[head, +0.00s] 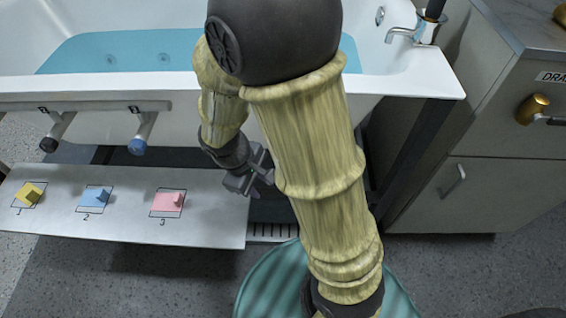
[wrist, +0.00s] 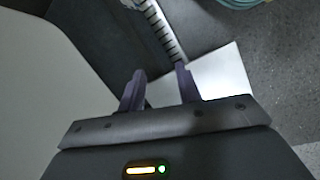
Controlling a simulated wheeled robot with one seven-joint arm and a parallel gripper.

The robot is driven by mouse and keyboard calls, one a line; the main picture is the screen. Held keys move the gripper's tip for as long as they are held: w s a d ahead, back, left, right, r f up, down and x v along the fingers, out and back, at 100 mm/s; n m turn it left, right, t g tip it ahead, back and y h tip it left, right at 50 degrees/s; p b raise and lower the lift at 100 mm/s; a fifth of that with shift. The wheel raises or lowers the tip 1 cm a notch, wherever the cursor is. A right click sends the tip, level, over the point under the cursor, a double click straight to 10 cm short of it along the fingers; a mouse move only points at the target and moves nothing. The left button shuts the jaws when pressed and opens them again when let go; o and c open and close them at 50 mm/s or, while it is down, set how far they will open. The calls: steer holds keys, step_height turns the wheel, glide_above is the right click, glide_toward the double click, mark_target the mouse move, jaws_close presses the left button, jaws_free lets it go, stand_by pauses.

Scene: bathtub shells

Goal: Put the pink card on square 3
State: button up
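The pink card (head: 167,200) lies on square 3 of the low white board (head: 210,228), in the head view, with a small raised knob on it. The printed 3 shows just below it. My gripper (head: 262,178) is to the right of the card, near the board's right end and apart from the card. In the wrist view my gripper (wrist: 160,90) shows two purple fingers spread apart with nothing between them.
A yellow card (head: 29,194) lies at square 1 and a blue card (head: 96,197) at square 2. The white bathtub (head: 200,90) with blue water stands behind, with two levers on its front. A grey cabinet (head: 470,190) stands at the right.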

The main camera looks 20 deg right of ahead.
steer(key=d+r+m+t+y, duration=0.2)
steer(key=d+r+m, duration=0.3)
steer(key=m, duration=0.4)
steer(key=shift+s+d+r+y, duration=0.25)
steer(key=shift+s+d+y, duration=0.25)
steer(key=shift+d, duration=0.2)
